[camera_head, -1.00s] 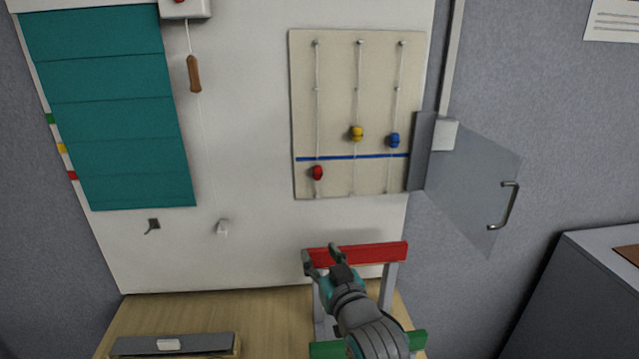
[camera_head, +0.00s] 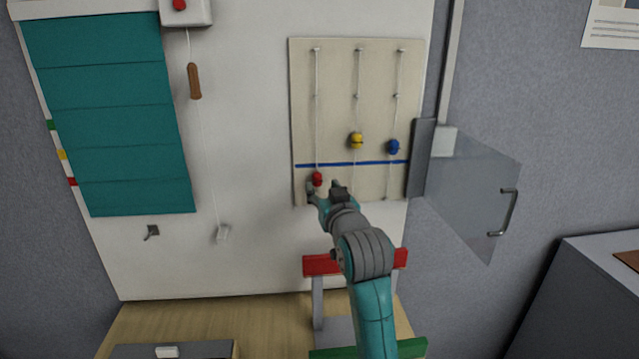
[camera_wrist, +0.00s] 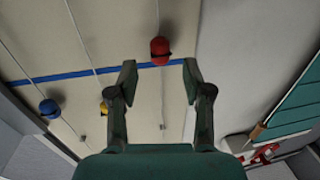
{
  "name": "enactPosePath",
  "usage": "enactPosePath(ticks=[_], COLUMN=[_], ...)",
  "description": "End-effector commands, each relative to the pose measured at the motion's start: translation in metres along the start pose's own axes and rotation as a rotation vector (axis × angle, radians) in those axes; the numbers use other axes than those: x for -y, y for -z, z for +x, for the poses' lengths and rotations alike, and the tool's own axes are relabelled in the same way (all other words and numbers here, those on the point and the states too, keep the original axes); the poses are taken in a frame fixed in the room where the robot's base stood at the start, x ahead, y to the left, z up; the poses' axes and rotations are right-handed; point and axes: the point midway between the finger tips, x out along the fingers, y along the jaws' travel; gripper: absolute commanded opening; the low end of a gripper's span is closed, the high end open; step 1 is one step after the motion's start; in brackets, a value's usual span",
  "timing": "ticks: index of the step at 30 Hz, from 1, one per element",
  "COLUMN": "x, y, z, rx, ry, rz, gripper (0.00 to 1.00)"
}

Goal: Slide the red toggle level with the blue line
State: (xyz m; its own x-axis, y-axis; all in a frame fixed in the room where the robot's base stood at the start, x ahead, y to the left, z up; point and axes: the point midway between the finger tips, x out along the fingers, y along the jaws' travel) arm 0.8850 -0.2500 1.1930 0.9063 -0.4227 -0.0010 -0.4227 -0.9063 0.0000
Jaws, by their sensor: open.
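The red toggle (camera_head: 317,179) is on the left cord of the beige panel (camera_head: 336,100), a little below the blue line (camera_head: 370,162) in the head view. In the wrist view the red toggle (camera_wrist: 160,48) shows ahead of the fingertips, roughly midway between them sideways, by the end of the blue line (camera_wrist: 75,74). My gripper (camera_head: 324,189) is at the panel's lower left, just below the toggle. Its two fingers (camera_wrist: 159,75) are open with nothing between them. Whether a finger touches the toggle or panel cannot be told.
A yellow toggle (camera_head: 356,140) and a blue toggle (camera_head: 393,146) sit on the other cords, above the line. An open clear door (camera_head: 475,185) with a handle stands at the right. A red bar (camera_head: 322,265) is below the panel. A teal blind (camera_head: 110,120) hangs left.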

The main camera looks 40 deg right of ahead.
Motion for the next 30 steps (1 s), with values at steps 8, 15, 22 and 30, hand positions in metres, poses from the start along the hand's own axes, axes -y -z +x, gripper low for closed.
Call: enactPosePath(ticks=[8,15,22,30], x=[0.0,0.0,0.0,0.0], y=[0.001,0.0,0.0,0.0], z=[0.033,0.039,0.038,0.038], rx=[-0.001,-0.001,-0.001,-0.001], ry=[0.0,0.0,0.0,0.0], rz=[0.0,0.0,0.0,0.0], gripper=[0.5,0.5,0.3,0.0])
